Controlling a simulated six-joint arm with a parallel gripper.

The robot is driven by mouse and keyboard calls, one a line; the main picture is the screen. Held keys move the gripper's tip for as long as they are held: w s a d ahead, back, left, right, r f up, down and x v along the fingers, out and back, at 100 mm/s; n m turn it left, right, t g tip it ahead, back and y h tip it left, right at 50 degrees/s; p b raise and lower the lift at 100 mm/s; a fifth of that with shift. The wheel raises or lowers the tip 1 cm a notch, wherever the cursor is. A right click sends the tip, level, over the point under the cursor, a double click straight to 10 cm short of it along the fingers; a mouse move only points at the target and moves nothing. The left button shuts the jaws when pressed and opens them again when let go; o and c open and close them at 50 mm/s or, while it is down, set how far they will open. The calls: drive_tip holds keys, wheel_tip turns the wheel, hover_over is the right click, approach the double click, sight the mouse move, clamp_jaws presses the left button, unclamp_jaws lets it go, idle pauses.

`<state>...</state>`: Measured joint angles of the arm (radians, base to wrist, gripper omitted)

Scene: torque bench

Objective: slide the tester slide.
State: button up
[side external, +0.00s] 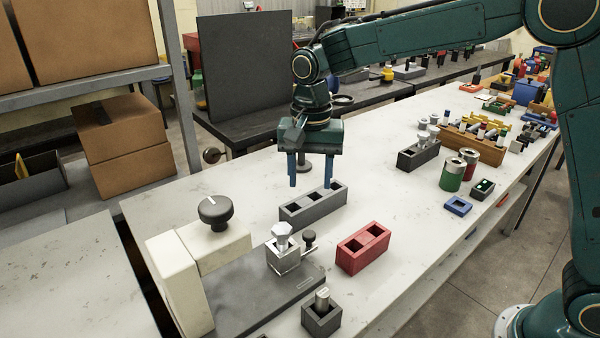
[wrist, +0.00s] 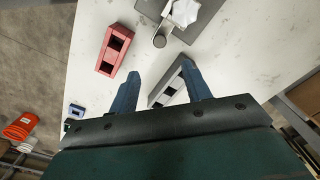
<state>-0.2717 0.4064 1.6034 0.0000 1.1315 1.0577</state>
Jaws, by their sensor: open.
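The tester stands at the front left in the side view, with a cream body (side external: 182,285), a dark round knob (side external: 215,211) and a grey base plate (side external: 245,300). On the plate sits a small metallic block (side external: 283,256) with a pale hex-headed piece (side external: 282,236) on top and a small black knob (side external: 309,239) at its side. I cannot tell for sure which part is the slide. The wrist view shows the hex piece (wrist: 184,12) at its top edge. My gripper (side external: 310,185) is open and empty, pointing down above the grey two-hole block, behind and apart from the tester.
The grey holed block (side external: 313,207) is under my gripper. A red holed block (side external: 363,248) and a small dark holder with a metal peg (side external: 321,318) stand near the plate. Cans (side external: 452,173) and other fixtures fill the right. Bare bench lies left of the grey block.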

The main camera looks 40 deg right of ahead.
sight(308, 234)
wheel_tip(308, 234, down, 14)
drive_tip(key=shift+r, duration=0.15)
idle(0.7)
clamp_jaws()
drive_tip(key=shift+a, duration=0.1)
